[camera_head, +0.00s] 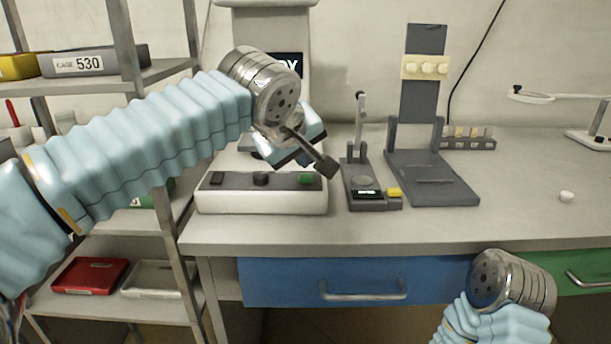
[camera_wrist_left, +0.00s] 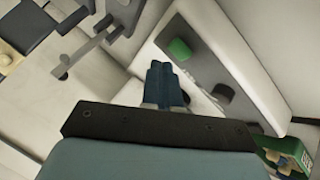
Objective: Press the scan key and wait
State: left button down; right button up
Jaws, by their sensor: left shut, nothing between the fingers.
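The white and grey control box (camera_head: 262,202) stands on the bench with a green key (camera_head: 306,178), a black round knob (camera_head: 261,179) and a black switch (camera_head: 217,178) on top. No label on the keys is readable. A display (camera_head: 288,65) behind it shows letters ending in "DY", partly hidden by my left wrist. My left gripper (camera_head: 292,152) hangs above and behind the box. In the left wrist view its fingers (camera_wrist_left: 163,80) are together and empty, close beside the green key (camera_wrist_left: 180,48) in the picture. Contact is not visible. My right gripper is out of sight; only its wrist shows.
A small dark device with a yellow key (camera_head: 394,192) and a dark stand (camera_head: 432,180) stand right of the box. A metal shelf (camera_head: 165,70) stands left. The bench's right front is mostly clear.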

aim_at(303, 178)
pick_arm(q)
jog(key=shift+f, duration=0.1)
jog(key=shift+f+b, duration=0.35)
jog(key=shift+b, duration=0.05)
jog(key=shift+f+b, duration=0.4)
jog(key=shift+f, duration=0.05)
dwell(0.8)
jog(key=shift+r, duration=0.1)
jog(key=shift+r+p, duration=0.75)
jog(key=shift+p, duration=0.05)
notch_tip(303, 178, up, 5)
jog(key=p, duration=0.4)
jog(key=shift+r+p, duration=0.1)
jog(key=shift+p, duration=0.2)
dwell(0.3)
